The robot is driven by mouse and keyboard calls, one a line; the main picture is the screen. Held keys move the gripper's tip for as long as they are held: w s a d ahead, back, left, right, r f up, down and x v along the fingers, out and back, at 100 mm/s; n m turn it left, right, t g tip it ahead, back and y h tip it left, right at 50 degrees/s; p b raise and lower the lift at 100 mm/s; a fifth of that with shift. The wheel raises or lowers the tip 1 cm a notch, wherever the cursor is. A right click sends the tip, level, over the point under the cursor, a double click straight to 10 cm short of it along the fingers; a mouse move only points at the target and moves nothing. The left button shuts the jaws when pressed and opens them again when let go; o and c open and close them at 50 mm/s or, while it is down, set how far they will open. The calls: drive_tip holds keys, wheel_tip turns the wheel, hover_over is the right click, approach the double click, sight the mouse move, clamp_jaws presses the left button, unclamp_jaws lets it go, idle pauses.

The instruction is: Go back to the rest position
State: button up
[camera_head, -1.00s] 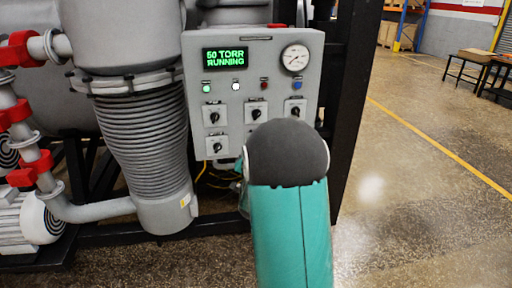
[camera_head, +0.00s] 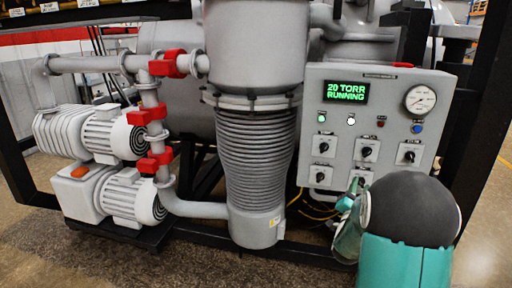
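The furnace's grey control panel (camera_head: 400,90) stands at right in the head view. Its green display (camera_head: 345,92) reads "20 TORR RUNNING". The lights at left look green and white, and one at right is blue. My teal arm with its dark rounded joint rises at the lower right, in front of the panel's lower edge. Part of my arm shows at that joint's left side. My gripper's fingers cannot be made out; they seem hidden or out of view.
A grey bellows column (camera_head: 256,160) stands left of the panel. Pipes with red clamps (camera_head: 150,115) lead to two white pumps (camera_head: 125,195) at left. A black frame (camera_head: 485,125) borders the machine. Concrete floor (camera_head: 190,266) lies open in front.

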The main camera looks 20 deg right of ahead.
drive_tip(key=a+r+n+g+y, duration=0.3)
drive_tip(key=a+n+y, duration=0.55)
drive_tip(key=a, duration=1.15)
drive_tip(key=s+a+n+g+y, duration=0.2)
drive_tip(key=s+a, duration=0.3)
drive_tip(key=s, duration=0.3)
drive_tip(key=s+a+f+n+g+y, duration=0.1)
drive_tip(key=s+a+n+g+y, duration=0.1)
drive_tip(key=s+a, duration=0.3)
drive_tip(key=s+a+n+g+y, duration=0.2)
drive_tip(key=s+a, duration=0.3)
drive_tip(key=s, duration=0.8)
drive_tip(key=shift+a+f+g, duration=0.15)
drive_tip(key=shift+f+g, duration=0.2)
drive_tip(key=shift+g, duration=0.45)
drive_tip(key=shift+w+n, duration=0.1)
drive_tip(key=shift+n, duration=0.15)
